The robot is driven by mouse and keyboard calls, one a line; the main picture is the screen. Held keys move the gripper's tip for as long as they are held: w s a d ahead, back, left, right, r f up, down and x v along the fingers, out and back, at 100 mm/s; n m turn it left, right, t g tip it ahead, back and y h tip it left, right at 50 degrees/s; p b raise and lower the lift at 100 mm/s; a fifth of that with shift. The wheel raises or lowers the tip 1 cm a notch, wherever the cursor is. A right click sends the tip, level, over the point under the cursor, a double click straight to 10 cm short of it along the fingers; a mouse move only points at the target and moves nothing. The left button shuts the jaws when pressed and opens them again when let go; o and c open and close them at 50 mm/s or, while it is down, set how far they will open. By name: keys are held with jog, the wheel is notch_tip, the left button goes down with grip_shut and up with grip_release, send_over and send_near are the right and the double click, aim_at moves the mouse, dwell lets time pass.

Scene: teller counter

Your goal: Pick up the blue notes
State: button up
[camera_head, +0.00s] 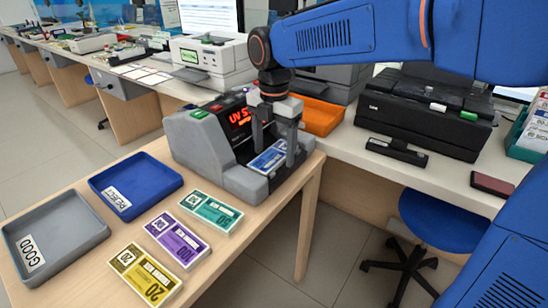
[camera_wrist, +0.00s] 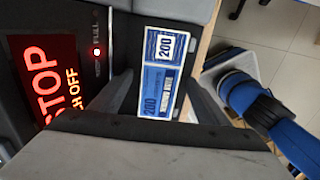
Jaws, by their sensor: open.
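The blue notes (camera_head: 268,160) lie as a flat bundle in the front tray of the grey note-counting machine (camera_head: 205,145). My gripper (camera_head: 274,160) is directly above the tray, pointing down, with its fingers apart on either side of the blue notes. In the wrist view the blue notes (camera_wrist: 160,75), marked 200, show between the two open fingers. I cannot tell whether the fingers touch them.
A blue REJECT tray (camera_head: 150,172) and a grey GOOD tray (camera_head: 78,222) stand at the left. Green (camera_head: 208,212), purple (camera_head: 177,238) and yellow (camera_head: 145,275) note bundles lie in front of the machine. A wooden table edge and a floor gap lie to the right.

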aim_at(274, 155)
jog(key=c, duration=1.1)
jog(key=shift+r, duration=0.15)
jog(key=shift+c, duration=0.2)
notch_tip(274, 155, up, 10)
